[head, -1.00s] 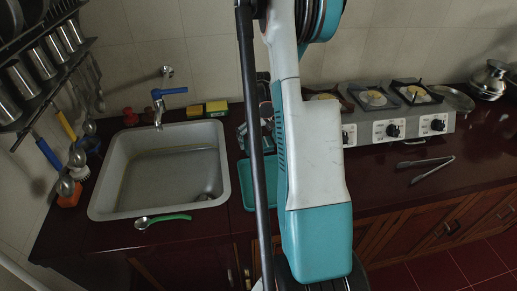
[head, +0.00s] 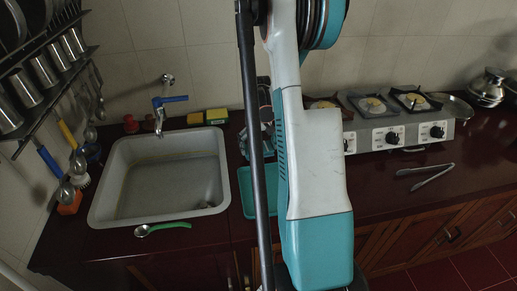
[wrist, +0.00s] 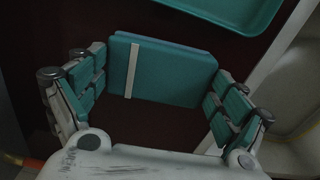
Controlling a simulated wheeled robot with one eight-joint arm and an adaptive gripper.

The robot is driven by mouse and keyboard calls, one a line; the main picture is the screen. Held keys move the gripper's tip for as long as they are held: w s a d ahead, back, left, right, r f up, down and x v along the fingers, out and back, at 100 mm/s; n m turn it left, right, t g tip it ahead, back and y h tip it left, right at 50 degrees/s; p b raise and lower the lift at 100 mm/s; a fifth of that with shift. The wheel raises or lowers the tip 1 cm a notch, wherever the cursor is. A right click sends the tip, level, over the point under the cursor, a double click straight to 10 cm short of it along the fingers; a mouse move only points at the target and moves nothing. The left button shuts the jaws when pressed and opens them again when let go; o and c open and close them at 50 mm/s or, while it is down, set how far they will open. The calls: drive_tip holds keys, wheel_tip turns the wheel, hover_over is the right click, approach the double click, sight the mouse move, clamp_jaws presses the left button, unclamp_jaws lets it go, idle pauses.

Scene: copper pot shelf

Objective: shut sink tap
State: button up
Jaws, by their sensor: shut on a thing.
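The sink tap (head: 158,114) stands behind the basin at the left of the head view, with a blue lever (head: 176,98) pointing right. I cannot tell whether water runs from it. The grey sink (head: 104,190) is below the tap. In the wrist view my gripper (wrist: 155,90) has a finger on each side of a flat teal block (wrist: 175,72) with a white strip. It is shut on this block, though its contact with the fingertips is hard to see. The tap is not in the wrist view.
A green-handled spoon (head: 163,228) lies at the sink's front edge. A teal tray (head: 248,205) is between sink and arm. Sponges (head: 205,117) lie behind the sink. A stove (head: 395,136) and tongs (head: 425,175) are at right. A utensil rack (head: 45,62) is at upper left.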

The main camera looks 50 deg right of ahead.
sight(259, 147)
wheel_tip(259, 147, up, 18)
drive_tip(key=p, duration=0.5)
drive_tip(key=w+a+f+n+b, duration=0.1)
drive_tip(key=w+a+f, duration=0.2)
drive_tip(key=a, duration=0.4)
drive_tip(key=w+a+f+n+b, duration=0.1)
drive_tip(key=w+a+f+n, duration=0.15)
drive_tip(key=a, duration=0.45)
drive_tip(key=w+a+f+b, duration=0.1)
drive_tip(key=w+a+f, duration=0.25)
drive_tip(key=a, duration=0.35)
drive_tip(key=s+a+f+n, duration=0.1)
drive_tip(key=a+f+n, duration=0.1)
drive_tip(key=a, duration=0.7)
drive_tip(key=a+f+n+b, duration=0.1)
drive_tip(key=a+f, duration=0.4)
drive_tip(key=a, duration=0.4)
drive_tip(key=shift+s+a+n, duration=0.2)
drive_tip(key=shift+s+n, duration=0.15)
